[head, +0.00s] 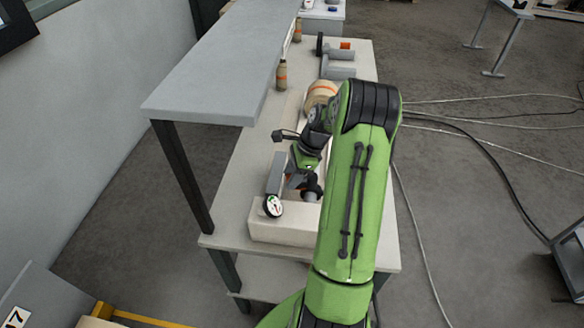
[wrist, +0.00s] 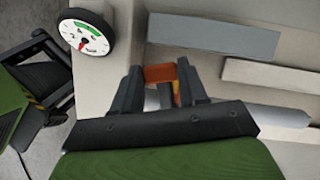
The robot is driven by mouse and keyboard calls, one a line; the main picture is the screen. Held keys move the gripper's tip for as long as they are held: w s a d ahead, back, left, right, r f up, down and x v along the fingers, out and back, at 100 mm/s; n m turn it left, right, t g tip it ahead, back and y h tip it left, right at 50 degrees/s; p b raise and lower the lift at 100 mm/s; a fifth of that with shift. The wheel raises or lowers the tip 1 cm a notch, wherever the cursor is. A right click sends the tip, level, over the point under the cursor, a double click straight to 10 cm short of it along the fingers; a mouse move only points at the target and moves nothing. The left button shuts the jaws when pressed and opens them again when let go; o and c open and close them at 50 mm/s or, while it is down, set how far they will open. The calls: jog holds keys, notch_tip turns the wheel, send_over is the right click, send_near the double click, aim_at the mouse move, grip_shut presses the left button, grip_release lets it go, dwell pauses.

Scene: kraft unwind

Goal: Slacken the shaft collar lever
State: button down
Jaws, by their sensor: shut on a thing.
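The shaft collar lever (wrist: 160,73) shows in the wrist view as an orange piece between my fingertips. My gripper (wrist: 159,82) is shut on it, with one dark finger on each side. A smaller yellow-orange part shows just below, between the fingers. The silver shaft (wrist: 281,115) runs out to the right behind my gripper's palm. In the head view my gripper (head: 297,180) is down at the near end of the bench unit, mostly covered by my arm. The collar's body is largely hidden in both views.
A round pressure gauge (head: 273,206) stands close to my gripper, left of it in the wrist view. A grey bar (wrist: 214,36) lies beyond the fingers. A grey shelf (head: 215,65) overhangs the bench's left side. A brown roll (head: 321,92) sits farther back.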

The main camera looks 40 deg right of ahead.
jog(key=shift+s+a+n+g+y+p, duration=0.15)
jog(key=shift+s+n+g+p, duration=0.45)
jog(key=shift+n, duration=1.15)
jog(key=shift+s+a+n+g+y+p, duration=0.15)
jog(key=shift+s+n+g, duration=0.5)
jog(key=shift+s+n, duration=0.8)
jog(key=shift+s+a+n+g+p, duration=0.1)
jog(key=shift+s+n+g+p, duration=0.45)
jog(key=shift+n, duration=1.55)
jog(key=c, duration=0.6)
grip_release()
jog(key=p+v, duration=0.1)
jog(key=v, duration=1.5)
jog(key=shift+w+p, duration=0.2)
jog(key=shift+p, duration=0.2)
